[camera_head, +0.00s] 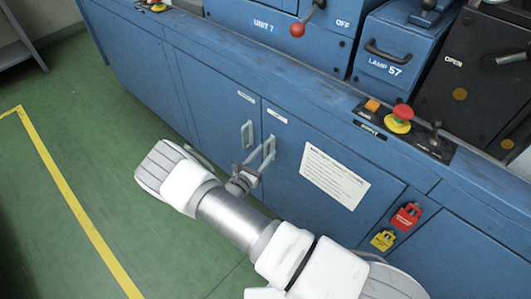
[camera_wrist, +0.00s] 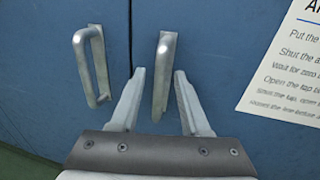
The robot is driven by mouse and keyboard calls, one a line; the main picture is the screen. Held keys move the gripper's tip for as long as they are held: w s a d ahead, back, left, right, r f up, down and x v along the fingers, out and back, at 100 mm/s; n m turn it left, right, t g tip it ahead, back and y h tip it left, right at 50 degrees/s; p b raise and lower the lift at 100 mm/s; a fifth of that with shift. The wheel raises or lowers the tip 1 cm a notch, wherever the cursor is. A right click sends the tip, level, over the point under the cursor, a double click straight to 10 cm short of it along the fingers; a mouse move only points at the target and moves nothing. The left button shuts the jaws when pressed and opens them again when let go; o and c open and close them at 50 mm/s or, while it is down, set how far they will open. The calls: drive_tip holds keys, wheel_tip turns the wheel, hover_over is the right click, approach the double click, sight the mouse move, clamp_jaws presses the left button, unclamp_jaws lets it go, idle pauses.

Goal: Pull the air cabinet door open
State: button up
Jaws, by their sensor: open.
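Two blue cabinet doors meet at a seam, the left door (camera_head: 215,110) and the right door (camera_head: 290,195), both apparently closed. Each has a small label too blurred to read, so I cannot tell which is the air cabinet. The left door's grey bar handle (camera_head: 247,134) also shows in the wrist view (camera_wrist: 82,65). The right door's handle (camera_wrist: 165,55) stands upright in the middle of the wrist view. My gripper (camera_wrist: 160,82) is open, with one finger on each side of the right handle's lower part. Contact is not visible.
A white instruction sheet (camera_head: 334,176) is on the right door. A red stop button (camera_head: 399,120) sits above on the ledge. The green floor (camera_head: 90,150) at left is clear.

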drive_tip(key=shift+w+d, duration=0.3)
drive_tip(key=shift+w, duration=0.2)
clamp_jaws()
idle(1.2)
